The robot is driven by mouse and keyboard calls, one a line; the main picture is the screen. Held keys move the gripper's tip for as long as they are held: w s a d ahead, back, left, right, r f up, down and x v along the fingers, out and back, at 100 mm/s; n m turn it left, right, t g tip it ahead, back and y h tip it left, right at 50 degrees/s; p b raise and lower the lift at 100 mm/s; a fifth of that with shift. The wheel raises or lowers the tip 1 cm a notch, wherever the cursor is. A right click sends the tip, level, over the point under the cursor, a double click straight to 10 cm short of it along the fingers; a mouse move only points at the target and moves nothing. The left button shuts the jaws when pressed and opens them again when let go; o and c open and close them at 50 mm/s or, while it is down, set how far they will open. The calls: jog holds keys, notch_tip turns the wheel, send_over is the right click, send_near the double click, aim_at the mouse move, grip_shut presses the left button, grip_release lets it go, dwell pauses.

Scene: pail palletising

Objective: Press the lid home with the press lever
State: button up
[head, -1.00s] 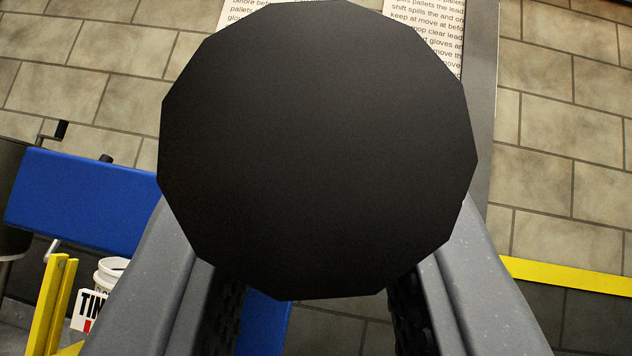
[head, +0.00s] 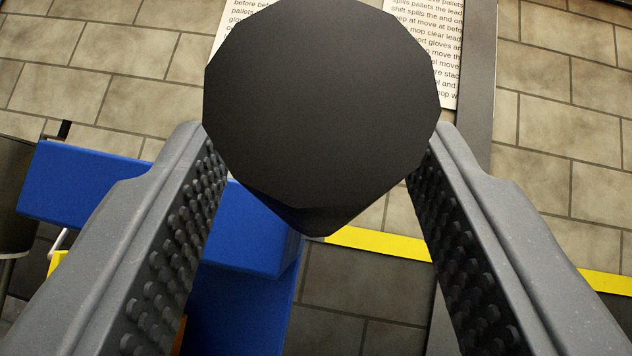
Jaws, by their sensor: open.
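A black, many-sided knob (head: 320,105), which looks like the end of the press lever, fills the upper middle of the view. My gripper (head: 318,150) is open, with one ridged finger on each side of the knob. The knob lies between the fingertips and covers their inner edges. I cannot tell whether either finger touches it. A blue beam (head: 95,190), apparently part of the press, runs behind the left finger, with a blue upright below it. The lid and its pail are not in view.
A dark container (head: 15,195) stands at the left edge. A yellow line (head: 375,243) crosses the tiled floor behind the gripper. Printed sheets (head: 430,50) and a dark grey strip (head: 478,80) show at the top. The tiled floor at the right looks clear.

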jog(key=a+v, duration=0.1)
jog(key=v, duration=1.2)
jog(key=shift+d+h, duration=0.3)
jog(key=shift+d, duration=0.2)
jog(key=shift+r, duration=0.1)
